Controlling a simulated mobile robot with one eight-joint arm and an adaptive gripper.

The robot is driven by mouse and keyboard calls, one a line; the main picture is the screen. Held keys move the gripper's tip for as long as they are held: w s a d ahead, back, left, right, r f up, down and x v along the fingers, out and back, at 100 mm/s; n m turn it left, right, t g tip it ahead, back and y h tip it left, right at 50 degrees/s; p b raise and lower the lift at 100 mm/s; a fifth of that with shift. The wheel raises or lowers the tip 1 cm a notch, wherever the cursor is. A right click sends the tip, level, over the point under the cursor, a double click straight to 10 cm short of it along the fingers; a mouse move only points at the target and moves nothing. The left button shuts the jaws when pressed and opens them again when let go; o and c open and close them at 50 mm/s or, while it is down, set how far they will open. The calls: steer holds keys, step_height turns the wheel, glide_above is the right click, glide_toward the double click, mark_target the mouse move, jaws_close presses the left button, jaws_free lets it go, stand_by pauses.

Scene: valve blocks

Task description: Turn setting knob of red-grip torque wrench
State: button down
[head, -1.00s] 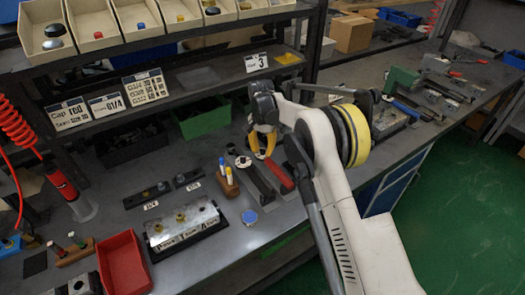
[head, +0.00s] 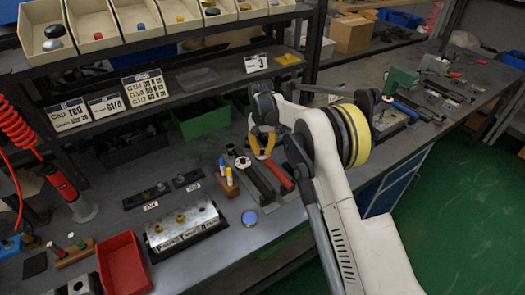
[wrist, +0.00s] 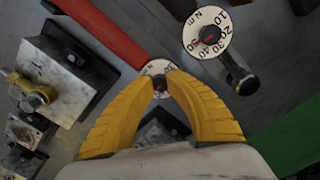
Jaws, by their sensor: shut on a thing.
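The red-grip torque wrench lies on the bench; its red grip (head: 279,177) shows below my gripper in the head view and at the top left of the wrist view (wrist: 100,30). At its end is a white dial with a dark knob (wrist: 160,83) in the middle. My gripper (wrist: 162,76) has its yellow fingertips shut on this knob, from above. The fingers cover part of the dial, so its setting cannot be read. In the head view my gripper (head: 263,155) is at the wrench's far end.
A second wrench with a black grip (head: 258,181) lies just left. Its numbered dial (wrist: 207,33) is close to my fingers. A wooden block with pens (head: 228,184), a metal valve block (head: 182,226) and a green bin (head: 203,120) are nearby.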

steer(key=n, duration=0.4)
steer(key=shift+n, duration=0.3)
steer(key=n, duration=0.3)
steer(key=shift+n, duration=0.4)
steer(key=n, duration=0.4)
steer(key=shift+n, duration=1.7)
steer(key=c, duration=1.6)
jaws_free()
